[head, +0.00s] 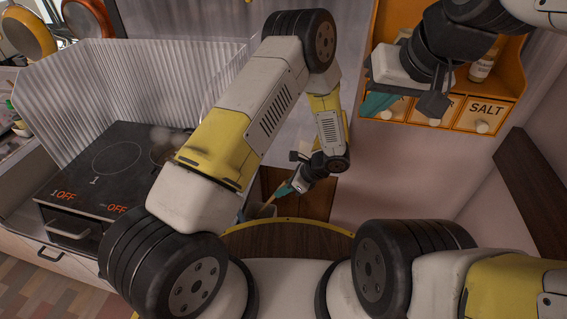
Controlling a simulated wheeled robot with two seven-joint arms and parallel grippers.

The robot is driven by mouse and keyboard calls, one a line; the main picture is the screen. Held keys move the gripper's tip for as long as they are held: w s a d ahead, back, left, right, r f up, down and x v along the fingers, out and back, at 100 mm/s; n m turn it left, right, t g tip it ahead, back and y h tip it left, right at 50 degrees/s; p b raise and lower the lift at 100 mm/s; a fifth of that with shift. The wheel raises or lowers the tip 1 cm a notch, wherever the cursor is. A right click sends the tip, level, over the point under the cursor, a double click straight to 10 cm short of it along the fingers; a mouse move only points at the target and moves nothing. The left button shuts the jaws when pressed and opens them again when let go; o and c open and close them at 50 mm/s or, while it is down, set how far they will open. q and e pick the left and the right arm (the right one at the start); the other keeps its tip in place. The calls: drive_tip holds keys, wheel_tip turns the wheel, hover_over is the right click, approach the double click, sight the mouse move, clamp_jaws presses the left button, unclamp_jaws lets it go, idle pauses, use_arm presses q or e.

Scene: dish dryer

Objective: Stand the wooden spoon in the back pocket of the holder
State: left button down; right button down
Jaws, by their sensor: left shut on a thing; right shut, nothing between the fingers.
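My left gripper (283,190) is low near the middle of the head view, small and partly behind my own arm. Its teal fingers are shut on a thin tan stick, which looks like the wooden spoon (269,200). The spoon slants down to the left, over or into a small grey container (257,211) that appears to be the holder. My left arm hides part of the holder, and its pockets cannot be made out. I cannot tell whether the spoon's lower end is inside it. My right gripper (374,103) is shut and empty, raised at the upper right.
A round wooden tabletop with a yellow rim (290,240) lies below the holder. A black cooktop (110,165) with a ribbed splash guard (120,85) stands at left. An orange spice shelf (500,70) hangs close behind my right gripper. A brown wooden panel (310,200) stands behind the holder.

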use_arm(q)
drive_tip(key=shift+f, duration=2.2)
drive_tip(key=c, duration=1.4)
unclamp_jaws()
drive_tip(key=v, duration=0.7)
drive_tip(key=shift+d+r, duration=0.25)
drive_tip(key=shift+r, duration=0.1)
